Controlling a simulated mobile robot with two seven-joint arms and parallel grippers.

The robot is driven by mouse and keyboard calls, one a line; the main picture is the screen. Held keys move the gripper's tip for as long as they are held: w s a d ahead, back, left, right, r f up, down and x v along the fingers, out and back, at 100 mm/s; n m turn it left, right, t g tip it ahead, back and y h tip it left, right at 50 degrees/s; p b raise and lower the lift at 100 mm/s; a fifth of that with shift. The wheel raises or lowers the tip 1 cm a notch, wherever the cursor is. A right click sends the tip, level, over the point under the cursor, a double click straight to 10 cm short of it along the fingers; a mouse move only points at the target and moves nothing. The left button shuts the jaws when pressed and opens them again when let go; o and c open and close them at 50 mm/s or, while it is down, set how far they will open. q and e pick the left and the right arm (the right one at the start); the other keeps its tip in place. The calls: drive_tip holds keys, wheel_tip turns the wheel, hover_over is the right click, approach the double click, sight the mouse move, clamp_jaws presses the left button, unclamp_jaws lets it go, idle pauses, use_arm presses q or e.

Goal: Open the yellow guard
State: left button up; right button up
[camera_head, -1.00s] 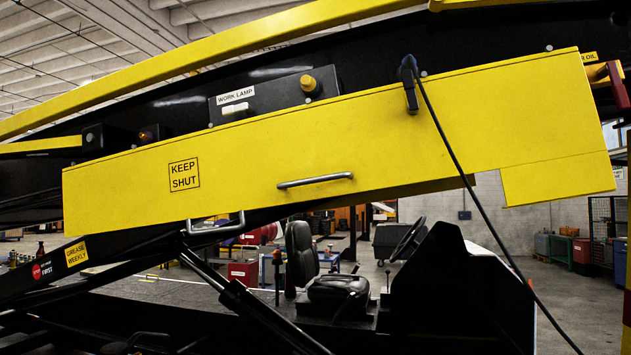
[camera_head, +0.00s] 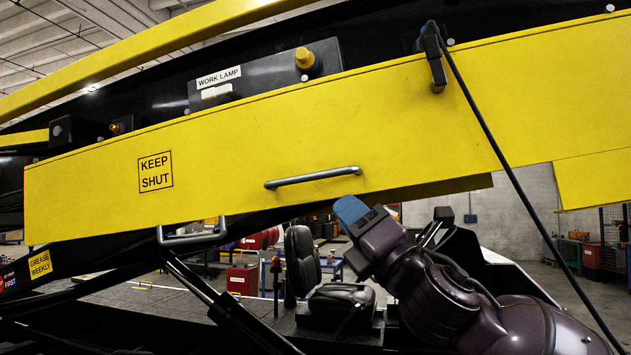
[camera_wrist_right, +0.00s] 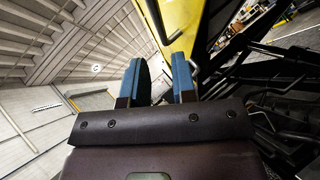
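The yellow guard (camera_head: 230,145) is a long panel sloping up to the right across the head view, with a "KEEP SHUT" label (camera_head: 156,173). It looks closed against the black boom. A grey bar handle (camera_head: 312,177) sits near its lower edge. My right gripper (camera_head: 350,209) is just below and right of the handle, apart from it. In the right wrist view its two blue fingers (camera_wrist_right: 160,72) stand apart with nothing between them. Part of the yellow guard (camera_wrist_right: 182,25) shows beyond them. My left gripper is not in view.
A black cable (camera_head: 480,112) hangs over the guard from a dark clip (camera_head: 434,62) at its upper edge. A work lamp box (camera_head: 265,75) sits above the guard. A second grey loop handle (camera_head: 192,236) is below it. A black seat (camera_head: 305,262) stands beneath.

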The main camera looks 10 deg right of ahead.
sight(316, 179)
drive_tip(key=p+x, duration=0.1)
drive_tip(key=x, duration=0.3)
drive_tip(key=shift+a+r, duration=0.1)
drive_tip(key=shift+r, duration=0.3)
drive_tip(key=p+x, duration=0.1)
drive_tip(key=x, duration=0.4)
drive_tip(key=shift+w+f, duration=0.1)
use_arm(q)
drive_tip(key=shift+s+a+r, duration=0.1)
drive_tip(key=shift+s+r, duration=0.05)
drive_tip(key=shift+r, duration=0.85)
use_arm(e)
drive_tip(key=shift+w+a+r, duration=0.3)
drive_tip(key=shift+w+a, duration=0.05)
drive_tip(key=shift+w, duration=0.15)
drive_tip(key=c, duration=0.5)
clamp_jaws()
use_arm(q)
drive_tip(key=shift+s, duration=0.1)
